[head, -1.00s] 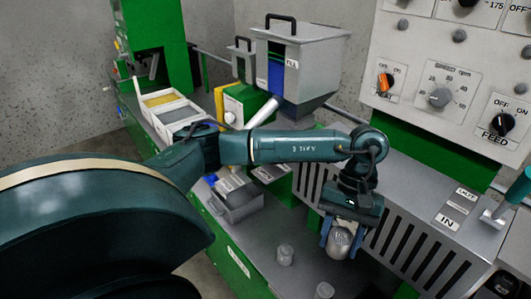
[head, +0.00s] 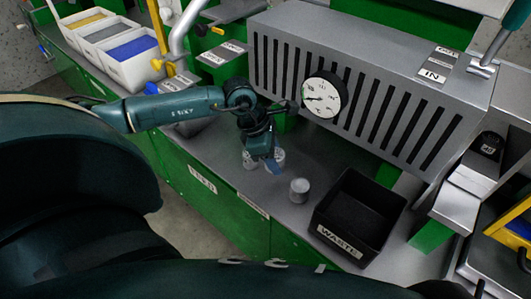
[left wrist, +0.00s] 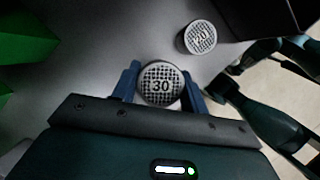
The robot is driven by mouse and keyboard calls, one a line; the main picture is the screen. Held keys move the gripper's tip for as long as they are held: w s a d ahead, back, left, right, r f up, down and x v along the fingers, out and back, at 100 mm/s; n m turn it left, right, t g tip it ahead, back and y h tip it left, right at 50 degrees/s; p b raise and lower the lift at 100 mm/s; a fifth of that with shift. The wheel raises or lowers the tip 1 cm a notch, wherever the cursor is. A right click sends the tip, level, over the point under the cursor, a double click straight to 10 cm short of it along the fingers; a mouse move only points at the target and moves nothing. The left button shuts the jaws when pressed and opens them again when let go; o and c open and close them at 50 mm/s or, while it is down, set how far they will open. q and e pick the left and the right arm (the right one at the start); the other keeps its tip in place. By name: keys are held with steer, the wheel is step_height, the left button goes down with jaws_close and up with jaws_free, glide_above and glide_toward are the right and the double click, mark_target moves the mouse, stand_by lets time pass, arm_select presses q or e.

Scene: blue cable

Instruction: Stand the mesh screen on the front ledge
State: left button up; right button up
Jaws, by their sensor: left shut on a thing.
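My left gripper (head: 268,165) is shut on a small round grey mesh screen marked 30, which shows between the blue fingers in the left wrist view (left wrist: 161,84). In the head view the gripper hides part of this screen (head: 279,156). It is low over the grey front ledge (head: 222,148); I cannot tell whether it touches. A second screen, marked 20 (left wrist: 200,37), stands upright on the ledge to its right, also in the head view (head: 299,190). Another small grey cup (head: 249,160) shows just left of the gripper. My right gripper is out of view.
A black WASTE bin (head: 350,225) stands on the ledge at the right. Behind the gripper is a slotted grey housing (head: 400,85) with a round dial (head: 324,97). White bins (head: 120,55) stand at the upper left. The ledge drops off at its front edge.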

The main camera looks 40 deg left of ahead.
arm_select(q)
steer(key=shift+f, duration=2.6)
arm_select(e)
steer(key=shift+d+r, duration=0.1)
arm_select(q)
steer(key=shift+f+b, duration=0.1)
steer(key=shift+b, duration=0.25)
steer(key=o, duration=1.1)
